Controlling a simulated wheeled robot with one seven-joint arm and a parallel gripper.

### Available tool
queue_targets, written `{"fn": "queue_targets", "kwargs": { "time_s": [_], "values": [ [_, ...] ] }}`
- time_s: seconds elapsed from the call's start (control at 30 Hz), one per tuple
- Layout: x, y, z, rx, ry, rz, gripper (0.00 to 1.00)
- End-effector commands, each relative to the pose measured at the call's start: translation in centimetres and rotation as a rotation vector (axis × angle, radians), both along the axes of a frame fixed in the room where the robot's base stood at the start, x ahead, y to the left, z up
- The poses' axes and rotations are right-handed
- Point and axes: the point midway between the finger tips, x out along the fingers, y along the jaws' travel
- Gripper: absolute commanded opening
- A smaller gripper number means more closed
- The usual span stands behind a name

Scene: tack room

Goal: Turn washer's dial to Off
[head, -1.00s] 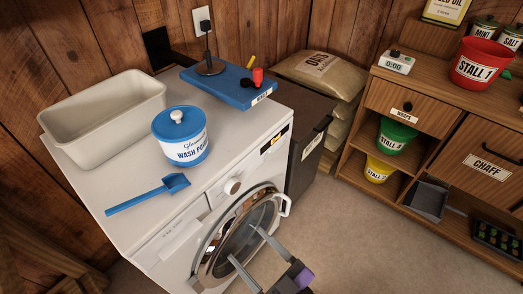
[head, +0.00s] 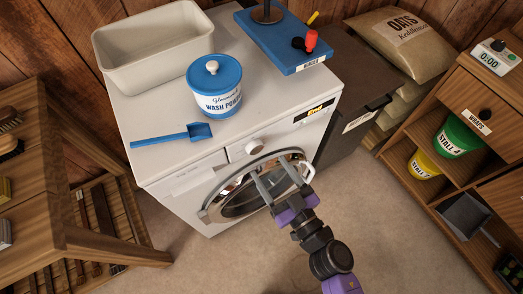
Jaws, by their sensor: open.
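The white washer (head: 160,145) stands against the wall in the head view, with its round chrome-rimmed door (head: 222,208) on the front. The dial (head: 254,146) is a round white knob on the front panel above the door. Its pointer and markings are too small to read. A small display (head: 314,113) sits to its right on the panel. My gripper (head: 276,178) is open and empty in front of the door, below and to the right of the dial in the picture. Its fingers point up toward the panel and appear apart from the dial.
On the washer top are a wash powder tin (head: 214,88), a blue scoop (head: 172,137), a cream tub (head: 150,50) and a blue board (head: 262,42). A dark bin (head: 352,112) stands close on the right. A wooden rack (head: 85,240) is at left. Floor in front is clear.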

Motion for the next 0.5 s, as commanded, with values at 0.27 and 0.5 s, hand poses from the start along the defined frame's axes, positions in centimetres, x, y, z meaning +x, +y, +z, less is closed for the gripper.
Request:
{"fn": "queue_targets", "kwargs": {
  "time_s": [0.27, 0.5],
  "values": [
    [3.6, 2.4, 0.1, 0.0, -0.004, 0.0, 0.66],
    [5.2, 3.5, 0.0, -0.001, -0.002, -0.001, 0.66]
  ]
}}
